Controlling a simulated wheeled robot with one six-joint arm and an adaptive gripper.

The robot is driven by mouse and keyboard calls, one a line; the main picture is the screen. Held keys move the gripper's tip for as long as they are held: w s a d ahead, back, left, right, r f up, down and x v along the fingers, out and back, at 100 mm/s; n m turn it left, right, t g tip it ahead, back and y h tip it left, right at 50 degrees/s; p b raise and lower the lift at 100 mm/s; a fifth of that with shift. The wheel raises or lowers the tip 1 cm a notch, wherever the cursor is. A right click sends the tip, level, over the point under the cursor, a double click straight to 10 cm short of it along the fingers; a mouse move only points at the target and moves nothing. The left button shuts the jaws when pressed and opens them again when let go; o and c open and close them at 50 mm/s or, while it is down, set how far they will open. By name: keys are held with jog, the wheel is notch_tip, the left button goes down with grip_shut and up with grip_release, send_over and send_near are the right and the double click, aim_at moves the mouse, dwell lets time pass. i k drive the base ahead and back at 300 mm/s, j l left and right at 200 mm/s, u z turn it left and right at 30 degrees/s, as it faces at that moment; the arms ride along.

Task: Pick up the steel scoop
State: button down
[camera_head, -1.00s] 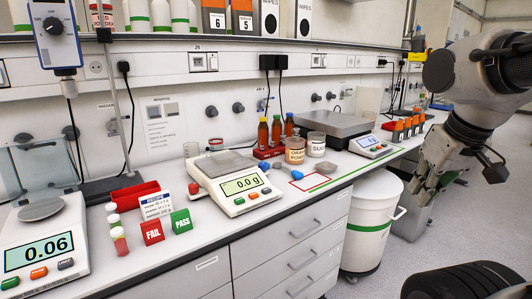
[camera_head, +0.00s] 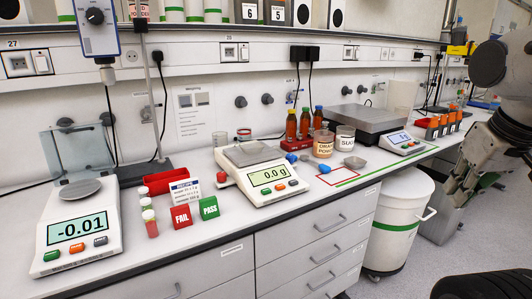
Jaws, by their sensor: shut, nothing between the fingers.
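Small blue-handled tools lie on the bench right of the middle balance: one blue piece (camera_head: 291,158) beside the balance and another (camera_head: 325,168) at the edge of the red-outlined area. A small grey metal piece (camera_head: 367,165) lies to their right. Which of these is the steel scoop is too small to tell for sure. My gripper (camera_head: 449,192) hangs at the right, beyond the white bin and well apart from the tools. It is shut and holds nothing; its fingertips are small and partly hard to make out.
The middle balance (camera_head: 268,181) and two jars, orange powder (camera_head: 323,146) and sugar (camera_head: 345,140), stand close to the tools. Amber bottles (camera_head: 291,125) stand behind. A white bin (camera_head: 399,220) stands on the floor against the drawers (camera_head: 310,240).

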aim_at(325, 168)
jog(key=i+l+u, duration=0.9)
jog(key=l, duration=0.25)
jog(key=i, duration=0.1)
